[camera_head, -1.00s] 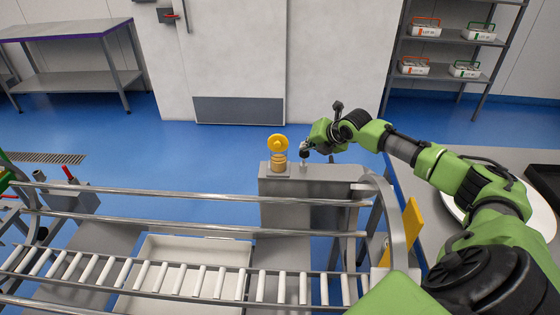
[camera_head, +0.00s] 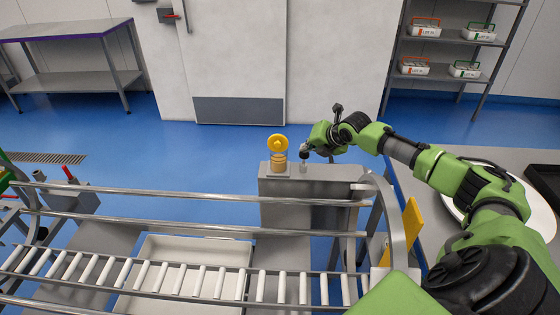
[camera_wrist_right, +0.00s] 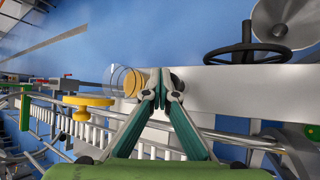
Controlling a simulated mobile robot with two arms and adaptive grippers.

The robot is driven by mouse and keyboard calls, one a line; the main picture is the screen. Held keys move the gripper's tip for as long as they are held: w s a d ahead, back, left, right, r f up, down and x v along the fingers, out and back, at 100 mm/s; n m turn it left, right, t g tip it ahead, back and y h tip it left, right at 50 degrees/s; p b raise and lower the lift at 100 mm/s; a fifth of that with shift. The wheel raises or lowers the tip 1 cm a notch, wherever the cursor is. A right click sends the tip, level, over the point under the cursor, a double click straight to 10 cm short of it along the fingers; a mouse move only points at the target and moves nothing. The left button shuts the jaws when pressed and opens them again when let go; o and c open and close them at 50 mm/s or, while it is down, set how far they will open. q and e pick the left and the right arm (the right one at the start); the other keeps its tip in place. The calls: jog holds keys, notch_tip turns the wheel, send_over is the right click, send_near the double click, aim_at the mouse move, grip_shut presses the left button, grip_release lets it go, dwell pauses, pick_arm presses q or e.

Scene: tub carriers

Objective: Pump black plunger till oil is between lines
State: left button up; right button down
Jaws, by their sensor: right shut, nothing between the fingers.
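The black plunger (camera_head: 304,156) stands on top of a grey metal block (camera_head: 320,188) beyond the roller conveyor. My right gripper (camera_head: 304,147) is shut and empty, with its tips right over the plunger. In the right wrist view the fingertips (camera_wrist_right: 162,84) meet in front of the plunger and hide most of it. I cannot tell whether they touch it. Left of the plunger is a clear oil glass with amber oil (camera_head: 279,163) under a yellow round top (camera_head: 278,143). The level lines are too small to make out. My left gripper is not in view.
The roller conveyor (camera_head: 190,283) with metal rails crosses the front. A steel counter (camera_head: 510,162) with a round white thing lies at right. A shelf with white carriers (camera_head: 425,31) stands behind. A black handwheel (camera_wrist_right: 262,50) shows in the right wrist view.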

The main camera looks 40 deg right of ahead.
aim_at(306, 154)
jog(key=shift+s+f+b, duration=0.1)
jog(key=shift+f+b, duration=0.25)
jog(key=shift+f, duration=0.65)
dwell(0.7)
jog(key=shift+r+p, duration=1.1)
jog(key=shift+r, duration=0.3)
notch_tip(306, 154, up, 6)
jog(key=p, duration=0.5)
dwell(0.4)
